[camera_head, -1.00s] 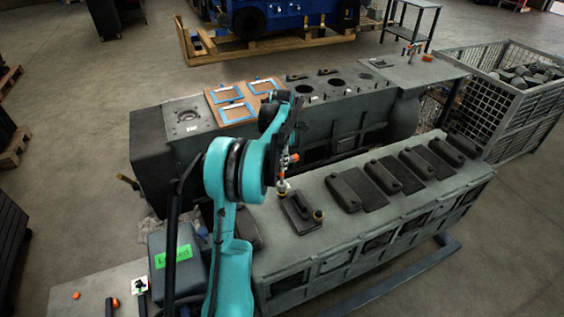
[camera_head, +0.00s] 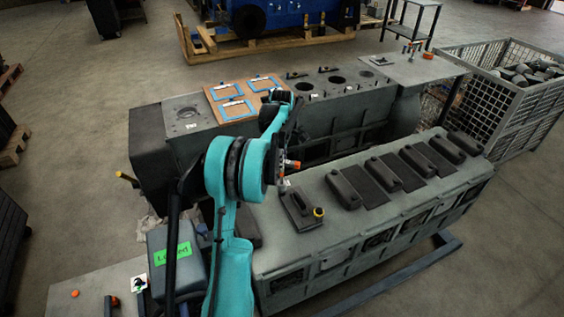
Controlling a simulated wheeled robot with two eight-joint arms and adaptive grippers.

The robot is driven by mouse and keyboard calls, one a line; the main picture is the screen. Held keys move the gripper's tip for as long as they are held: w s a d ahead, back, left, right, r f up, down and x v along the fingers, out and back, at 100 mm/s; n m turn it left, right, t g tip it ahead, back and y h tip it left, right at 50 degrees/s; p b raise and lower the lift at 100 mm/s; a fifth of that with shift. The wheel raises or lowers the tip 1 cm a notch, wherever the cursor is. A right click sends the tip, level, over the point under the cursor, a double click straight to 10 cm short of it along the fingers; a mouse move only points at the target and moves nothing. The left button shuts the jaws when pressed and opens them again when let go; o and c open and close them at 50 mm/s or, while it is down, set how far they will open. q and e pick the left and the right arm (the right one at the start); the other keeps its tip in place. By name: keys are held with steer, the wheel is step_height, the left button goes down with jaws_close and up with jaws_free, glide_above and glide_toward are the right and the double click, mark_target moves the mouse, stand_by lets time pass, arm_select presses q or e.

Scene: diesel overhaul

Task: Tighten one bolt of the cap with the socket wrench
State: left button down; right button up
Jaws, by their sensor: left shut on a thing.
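The cap (camera_head: 299,210) is a dark plate with a raised middle on top of the near grey engine block. A yellow-topped bolt (camera_head: 318,213) stands upright at its near right end. My left gripper (camera_head: 280,162) is above the far left end of the cap, shut on the socket wrench (camera_head: 293,164), whose orange part sticks out to the right. The wrench's lower end points down at the cap's far end. I cannot tell whether it sits on a bolt there. The gripper's fingers are mostly hidden by my teal arm. My right gripper is out of view.
Several similar dark caps (camera_head: 343,188) line the block to the right. Behind is a second grey block with open bores (camera_head: 336,81) and a brown board (camera_head: 229,93) with blue-edged frames. A wire-mesh bin (camera_head: 519,103) stands at the far right.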

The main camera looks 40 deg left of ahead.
arm_select(q)
steer(key=shift+n, duration=0.4)
steer(key=c, duration=2)
jaws_free()
jaws_close()
steer(key=shift+r+p, duration=1.15)
steer(key=shift+r, duration=0.65)
